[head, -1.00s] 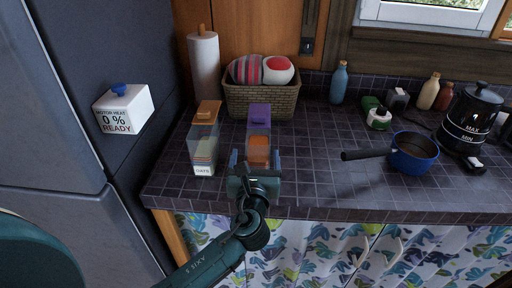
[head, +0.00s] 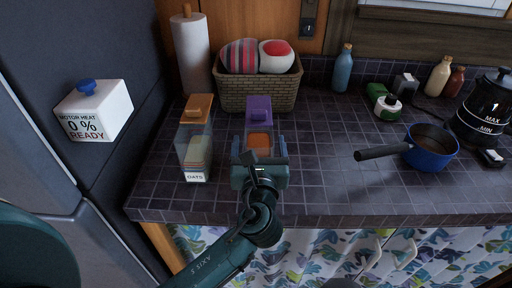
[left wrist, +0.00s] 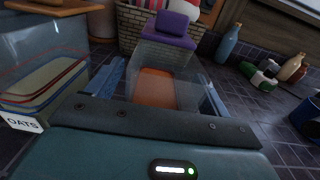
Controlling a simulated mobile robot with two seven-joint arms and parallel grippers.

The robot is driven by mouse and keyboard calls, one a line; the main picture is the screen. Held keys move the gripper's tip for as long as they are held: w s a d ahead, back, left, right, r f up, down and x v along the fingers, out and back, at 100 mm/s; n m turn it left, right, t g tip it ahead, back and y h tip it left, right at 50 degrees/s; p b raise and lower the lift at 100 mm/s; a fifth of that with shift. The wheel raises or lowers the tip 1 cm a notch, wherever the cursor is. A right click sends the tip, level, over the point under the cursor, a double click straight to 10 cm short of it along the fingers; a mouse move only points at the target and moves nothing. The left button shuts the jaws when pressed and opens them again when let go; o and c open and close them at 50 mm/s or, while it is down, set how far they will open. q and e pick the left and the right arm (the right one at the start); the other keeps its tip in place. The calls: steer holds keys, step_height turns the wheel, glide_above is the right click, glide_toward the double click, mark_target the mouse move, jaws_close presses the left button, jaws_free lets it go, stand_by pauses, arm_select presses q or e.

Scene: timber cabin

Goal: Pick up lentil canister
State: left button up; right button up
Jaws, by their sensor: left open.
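A clear canister with a purple lid and orange contents (head: 259,113) stands on the tiled counter in the head view; its label is hidden, and its orange fill looks like lentils. It also shows in the left wrist view (left wrist: 158,88), upright and centred. My left gripper (head: 261,147) is open in front of it. In the left wrist view the two fingers (left wrist: 158,92) lie on either side of the canister's lower part, with a visible gap at each side. My right gripper is not in view.
An orange-lidded canister labelled OATS (head: 196,150) stands close on the left. A wicker basket (head: 258,94) is right behind. A blue saucepan (head: 431,148) with its handle pointing left stands at right. The counter between is clear.

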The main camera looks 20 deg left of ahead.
arm_select(q)
steer(key=shift+w, duration=0.1)
steer(key=shift+c, duration=0.8)
steer(key=shift+r, duration=0.1)
steer(key=c, duration=1.3)
steer(key=shift+r, duration=0.15)
steer(key=shift+r+p, duration=1.1)
steer(key=shift+r, duration=3.8)
